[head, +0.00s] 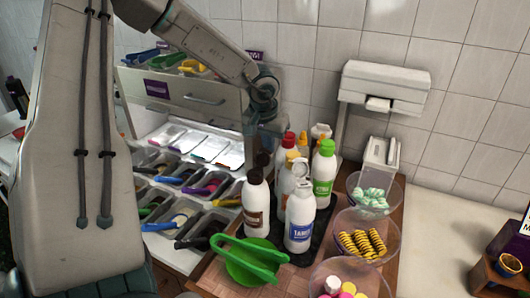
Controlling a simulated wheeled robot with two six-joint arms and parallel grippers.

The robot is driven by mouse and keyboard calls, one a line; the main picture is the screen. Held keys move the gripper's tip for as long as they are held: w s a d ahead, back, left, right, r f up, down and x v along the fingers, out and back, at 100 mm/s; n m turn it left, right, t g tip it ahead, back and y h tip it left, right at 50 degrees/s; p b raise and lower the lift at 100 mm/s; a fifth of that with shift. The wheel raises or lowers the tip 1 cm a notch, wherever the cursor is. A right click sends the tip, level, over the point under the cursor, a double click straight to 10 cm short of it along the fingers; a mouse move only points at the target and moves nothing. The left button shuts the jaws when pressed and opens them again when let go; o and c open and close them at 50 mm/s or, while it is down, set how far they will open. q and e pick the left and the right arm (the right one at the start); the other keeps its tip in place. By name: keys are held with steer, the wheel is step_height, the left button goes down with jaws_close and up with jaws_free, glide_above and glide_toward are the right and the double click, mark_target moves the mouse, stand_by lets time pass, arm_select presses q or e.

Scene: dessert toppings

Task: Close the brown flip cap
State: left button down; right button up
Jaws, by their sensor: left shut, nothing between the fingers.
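A white squeeze bottle with a brown label (256,207) stands upright at the left of a bottle group. Its brown cap (254,176) is on top. A dark shape rises just behind the cap; I cannot tell whether it is a raised lid or part of my gripper. My left gripper (265,150) comes down from above, shut and empty, just above and behind the brown cap. Whether it touches the cap is unclear. My right gripper is not in view.
Bottles with green (326,148), red and yellow caps stand close by on a dark tray. A blue-labelled bottle (300,222) stands beside the brown one. Green tongs (248,262) lie in front. Clear bowls (375,192) are right, topping bins (200,218) left.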

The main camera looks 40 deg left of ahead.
mark_target(263, 155)
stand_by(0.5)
arm_select(q)
steer(key=shift+s, duration=0.1)
steer(key=shift+s+d+r, duration=0.2)
steer(key=shift+s+r, duration=0.1)
steer(key=shift+s, duration=0.2)
steer(key=shift+s+d+r, duration=0.2)
steer(key=shift+s+r, duration=0.05)
steer(key=shift+s, duration=0.25)
steer(key=shift+s+d+r+b, duration=0.15)
steer(key=shift+s+r, duration=0.15)
steer(key=shift+s, duration=0.25)
steer(key=shift+s+d+r+b, duration=0.15)
steer(key=shift+s+r, duration=0.15)
steer(key=shift+s, duration=0.2)
